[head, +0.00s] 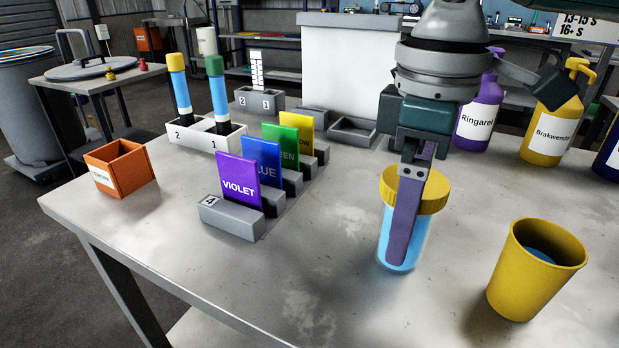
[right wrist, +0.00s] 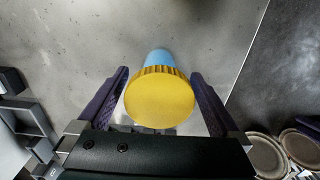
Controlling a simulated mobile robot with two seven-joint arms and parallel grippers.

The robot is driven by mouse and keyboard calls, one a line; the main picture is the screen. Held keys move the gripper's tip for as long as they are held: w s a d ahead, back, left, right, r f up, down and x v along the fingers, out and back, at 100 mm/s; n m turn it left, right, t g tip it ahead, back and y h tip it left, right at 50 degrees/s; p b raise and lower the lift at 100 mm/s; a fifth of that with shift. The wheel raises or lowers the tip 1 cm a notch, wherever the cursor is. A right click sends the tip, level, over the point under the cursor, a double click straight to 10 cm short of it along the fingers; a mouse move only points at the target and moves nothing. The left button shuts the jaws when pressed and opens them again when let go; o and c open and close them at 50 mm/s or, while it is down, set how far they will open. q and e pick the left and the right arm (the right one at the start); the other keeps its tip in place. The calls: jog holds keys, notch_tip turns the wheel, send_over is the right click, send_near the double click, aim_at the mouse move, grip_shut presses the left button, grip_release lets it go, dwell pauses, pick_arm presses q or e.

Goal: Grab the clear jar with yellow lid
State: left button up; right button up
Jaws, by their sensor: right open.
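The clear jar (head: 421,240) with blue contents and a ribbed yellow lid (head: 432,187) stands upright on the table. My right gripper (head: 400,258) points down over it, with one purple finger in front of the jar, hiding part of its lid and body. In the right wrist view the yellow lid (right wrist: 160,98) sits between the two spread fingers of the open gripper (right wrist: 159,74), with visible gaps on both sides. The blue jar body (right wrist: 158,57) shows beyond the lid. My left gripper is not in view.
A yellow cup (head: 513,290) stands right of the jar. Purple (head: 480,115) and yellow (head: 552,118) bottles stand behind. Colored cards in grey holders (head: 232,217), a white rack with two tubes (head: 206,135) and an orange box (head: 120,170) are at left. The front middle is clear.

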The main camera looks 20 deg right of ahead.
notch_tip(320, 180, down, 2)
jog(key=shift+f, duration=0.2)
jog(key=shift+r, duration=0.1)
jog(key=c, duration=1.3)
